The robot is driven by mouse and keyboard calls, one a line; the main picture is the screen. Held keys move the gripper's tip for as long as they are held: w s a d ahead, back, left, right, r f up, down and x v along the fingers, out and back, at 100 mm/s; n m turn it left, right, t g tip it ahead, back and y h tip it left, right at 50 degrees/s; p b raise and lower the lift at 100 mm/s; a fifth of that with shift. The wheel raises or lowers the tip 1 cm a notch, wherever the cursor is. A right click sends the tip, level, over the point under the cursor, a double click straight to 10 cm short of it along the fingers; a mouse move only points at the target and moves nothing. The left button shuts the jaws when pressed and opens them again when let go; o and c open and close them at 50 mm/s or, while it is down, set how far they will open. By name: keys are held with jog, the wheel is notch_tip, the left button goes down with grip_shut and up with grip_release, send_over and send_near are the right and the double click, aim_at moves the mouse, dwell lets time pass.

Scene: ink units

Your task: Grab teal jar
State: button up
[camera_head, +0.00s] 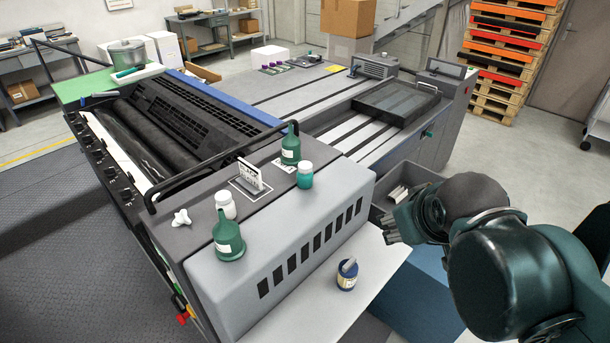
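The teal jar (305,177), with a white lid, stands upright on the grey top of the ink unit (325,204), near its right end. It is just in front of a dark green bottle (291,152). My gripper (390,228) is at the right, beyond the machine's edge, to the right of the jar and lower in the picture. It is apart from the jar, and its fingers point left. The fingers are small and dark here, and I cannot tell whether they are open or shut.
A white jar (226,206), a second green bottle (228,240), a white knob-like piece (181,218) and an upright sign (250,178) share the machine top. A blue tin (347,276) sits on the lower white shelf (335,311). A grey bin (378,213) is beside my gripper.

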aim_at(305, 172)
jog(key=w+a+n+t+h, duration=0.1)
jog(key=w+a+n+t, duration=0.15)
jog(key=w+n, duration=0.55)
jog(key=w+a+n+t+h, duration=0.2)
jog(key=w+a+n, duration=0.1)
jog(key=w+n, duration=0.45)
jog(key=w+a+n+t+y, duration=0.2)
jog(key=a+n+t+y, duration=0.3)
jog(key=a+n, duration=1.15)
jog(key=shift+n+t+h, duration=0.35)
jog(key=shift+n+h, duration=0.05)
jog(key=shift+h, duration=0.1)
jog(key=shift+d+f, duration=0.2)
jog(key=shift+f, duration=1.85)
jog(key=shift+w, duration=1.3)
jog(key=shift+w, duration=0.1)
